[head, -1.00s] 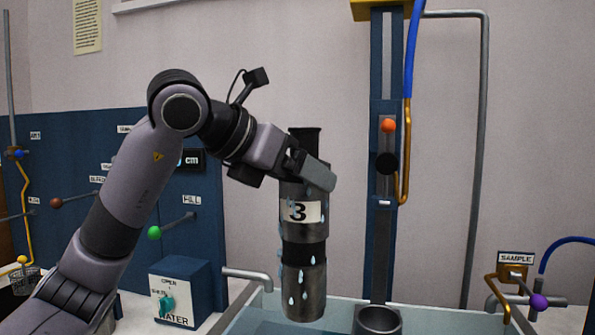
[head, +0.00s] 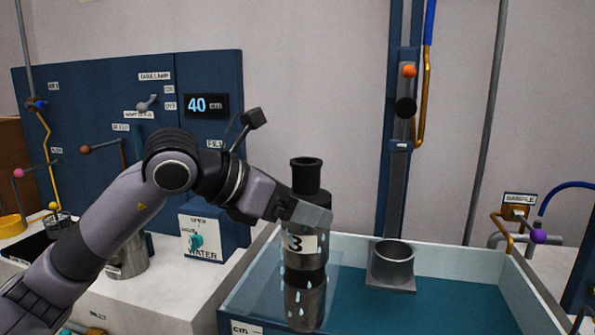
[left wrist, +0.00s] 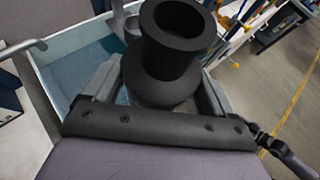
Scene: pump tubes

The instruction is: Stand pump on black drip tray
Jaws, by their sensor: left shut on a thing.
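The pump (head: 303,268) is a dark metal cylinder with a black flanged top, a label "3" and water drops on its side. It is upright in my left gripper (head: 308,215), which is shut around its upper part. In the left wrist view, the pump's open black top (left wrist: 178,35) stands between the fingers. The pump shows against the left part of the water tank; I cannot tell how high its bottom is. A flat black tray (head: 38,246) lies on the counter at the far left, partly hidden by my left arm. My right gripper is out of view.
The water tank (head: 455,262) has pale walls and a grey ring holder (head: 392,268) inside. A blue water box (head: 205,232) and a metal can (head: 128,262) stand on the counter, between the tank and the tray. A blue panel (head: 100,110) with levers rises behind.

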